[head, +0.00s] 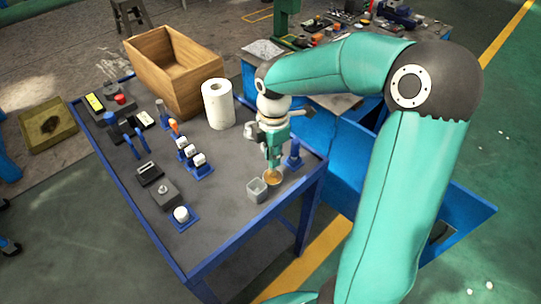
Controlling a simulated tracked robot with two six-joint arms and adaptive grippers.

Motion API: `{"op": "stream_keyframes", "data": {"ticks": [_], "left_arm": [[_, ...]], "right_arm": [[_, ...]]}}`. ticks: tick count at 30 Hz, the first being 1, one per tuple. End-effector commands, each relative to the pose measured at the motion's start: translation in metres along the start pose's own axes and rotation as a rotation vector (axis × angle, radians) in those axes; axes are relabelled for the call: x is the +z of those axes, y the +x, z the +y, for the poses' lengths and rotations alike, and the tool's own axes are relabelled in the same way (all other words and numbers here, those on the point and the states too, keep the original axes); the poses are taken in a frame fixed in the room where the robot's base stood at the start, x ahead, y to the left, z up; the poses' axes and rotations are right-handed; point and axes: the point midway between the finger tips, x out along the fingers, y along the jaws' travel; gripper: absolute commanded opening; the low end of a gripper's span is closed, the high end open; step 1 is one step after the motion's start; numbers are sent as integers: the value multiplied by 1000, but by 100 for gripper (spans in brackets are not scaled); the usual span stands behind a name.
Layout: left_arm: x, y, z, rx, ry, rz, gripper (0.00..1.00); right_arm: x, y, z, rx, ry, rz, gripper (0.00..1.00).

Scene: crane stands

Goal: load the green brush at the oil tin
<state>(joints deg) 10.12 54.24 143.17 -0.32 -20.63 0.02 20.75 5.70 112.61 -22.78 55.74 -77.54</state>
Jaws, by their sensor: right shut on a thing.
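My right gripper (268,138) points down over the right front part of the workbench, shut on the green brush (274,157). The brush hangs roughly upright, and its lower end is at the oil tin (272,178), a small round tin with amber contents. The brush tip overlaps the tin's opening in the head view; I cannot tell how deep it reaches. The gripper hides the top of the brush. My left gripper is not in view.
A grey square cup (257,190) stands close beside the tin. A blue stand (293,156) is just right of the brush. A paper roll (218,104) and a wooden crate (150,58) stand behind. Several small holders and tools occupy the bench's left half; its front middle is clear.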

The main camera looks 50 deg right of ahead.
Motion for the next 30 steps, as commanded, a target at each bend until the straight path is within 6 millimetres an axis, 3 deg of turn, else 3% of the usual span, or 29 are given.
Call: {"op": "stream_keyframes", "data": {"ticks": [30], "left_arm": [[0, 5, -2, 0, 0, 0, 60]], "right_arm": [[0, 8, 0, -1, 0, 0, 0]]}}
